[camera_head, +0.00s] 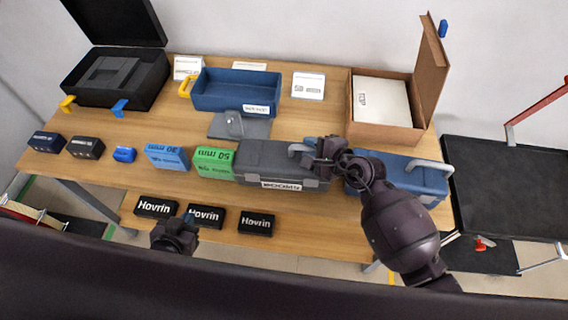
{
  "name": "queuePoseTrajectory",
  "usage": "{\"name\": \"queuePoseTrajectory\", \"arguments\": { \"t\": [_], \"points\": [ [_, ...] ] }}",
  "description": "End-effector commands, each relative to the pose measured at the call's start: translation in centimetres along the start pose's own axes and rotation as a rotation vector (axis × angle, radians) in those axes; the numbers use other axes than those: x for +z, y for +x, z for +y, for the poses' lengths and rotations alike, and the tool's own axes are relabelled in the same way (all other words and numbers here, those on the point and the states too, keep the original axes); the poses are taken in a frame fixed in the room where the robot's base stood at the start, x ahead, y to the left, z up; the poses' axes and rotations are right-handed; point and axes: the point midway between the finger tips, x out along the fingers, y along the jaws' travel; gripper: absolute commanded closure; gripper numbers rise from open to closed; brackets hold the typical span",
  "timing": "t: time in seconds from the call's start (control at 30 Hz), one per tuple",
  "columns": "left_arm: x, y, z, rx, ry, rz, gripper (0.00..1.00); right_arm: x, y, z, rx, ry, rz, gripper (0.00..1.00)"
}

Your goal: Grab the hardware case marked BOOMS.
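The grey hardware case (262,160) lies shut near the front middle of the table. The white label on its front appears to read BOOMS, though it is small. Its pale handle (296,148) is at the right of its top. My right gripper (313,152) is over the right end of the case, at the handle. The arm's wrist hides its fingers, so I cannot tell whether it grips the handle. My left gripper (176,232) is low at the front edge, apart from the case; its finger state is unclear.
A blue case (415,178) stands right of the grey case, partly behind my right arm. A green box (213,162) is close on the left. Black Hovrin boxes (257,222) lie in front. An open blue case (235,92) and a cardboard box (385,132) stand behind.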

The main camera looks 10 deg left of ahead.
Motion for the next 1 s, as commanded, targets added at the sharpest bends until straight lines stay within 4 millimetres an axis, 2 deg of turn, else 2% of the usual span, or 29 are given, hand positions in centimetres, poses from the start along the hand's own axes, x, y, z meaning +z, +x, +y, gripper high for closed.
{"name": "queuePoseTrajectory", "arguments": {
  "t": [0.03,0.2,1.0],
  "points": [
    [0.04,-0.02,-0.01,0.000,0.000,-0.001,1.00,0.00,-0.01,0.00,0.000,0.000,0.000,0.75],
    [0.06,-0.02,-0.01,0.000,0.000,-0.001,1.00,0.00,-0.02,0.00,0.000,0.000,0.000,1.00],
    [0.07,-0.02,0.00,0.000,0.000,-0.002,1.00,0.01,-0.03,0.01,0.000,0.000,0.000,1.00]
  ]
}}
